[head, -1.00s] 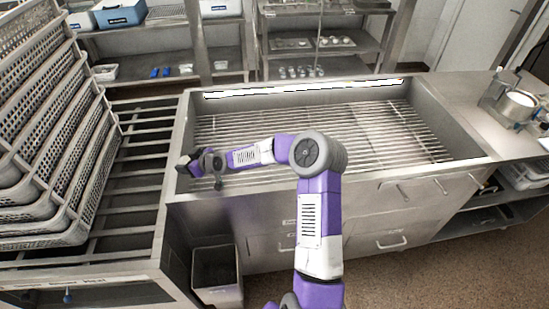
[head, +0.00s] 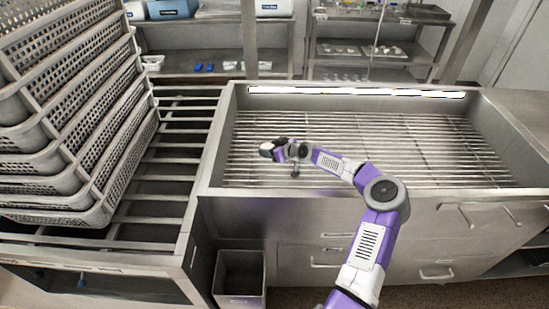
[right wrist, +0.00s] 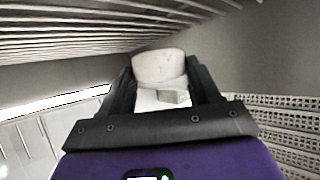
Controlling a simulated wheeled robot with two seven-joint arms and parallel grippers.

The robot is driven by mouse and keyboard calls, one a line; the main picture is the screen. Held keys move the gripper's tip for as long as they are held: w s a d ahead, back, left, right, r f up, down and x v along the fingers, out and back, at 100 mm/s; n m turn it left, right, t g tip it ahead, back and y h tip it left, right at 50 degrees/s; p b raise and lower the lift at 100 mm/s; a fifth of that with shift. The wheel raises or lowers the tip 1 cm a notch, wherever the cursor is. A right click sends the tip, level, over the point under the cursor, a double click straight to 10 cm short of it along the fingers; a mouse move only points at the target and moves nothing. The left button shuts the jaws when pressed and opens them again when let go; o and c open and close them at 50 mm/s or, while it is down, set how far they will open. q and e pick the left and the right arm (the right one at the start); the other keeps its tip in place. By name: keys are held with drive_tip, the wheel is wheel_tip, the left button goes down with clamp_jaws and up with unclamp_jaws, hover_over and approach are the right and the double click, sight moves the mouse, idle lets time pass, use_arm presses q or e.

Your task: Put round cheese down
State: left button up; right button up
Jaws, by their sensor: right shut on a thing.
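The round cheese (right wrist: 158,66) is a pale, whitish disc between the black fingers of my right gripper (right wrist: 162,82) in the right wrist view. The gripper is shut on it. In the head view my right gripper (head: 268,151) is over the left part of the steel basin with a bar grate (head: 400,150), and the cheese cannot be made out there. I cannot tell how high it is above the bars. My left gripper is not in view.
A tall stack of perforated baskets (head: 75,110) stands on a slatted rack (head: 180,165) at the left. A grey bin (head: 240,280) stands on the floor below. Shelves (head: 200,40) with boxes are behind. The grate's right side is clear.

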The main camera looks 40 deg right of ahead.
wheel_tip(320, 180, down, 4)
drive_tip(key=shift+r+b, duration=0.25)
drive_tip(key=shift+b, duration=0.25)
drive_tip(key=shift+r, duration=0.1)
drive_tip(key=shift+f+b, duration=0.65)
drive_tip(key=o, duration=1.1)
drive_tip(key=shift+r+p, duration=0.55)
drive_tip(key=shift+p, duration=0.1)
drive_tip(key=p+v, duration=0.3)
drive_tip(key=v, duration=0.9)
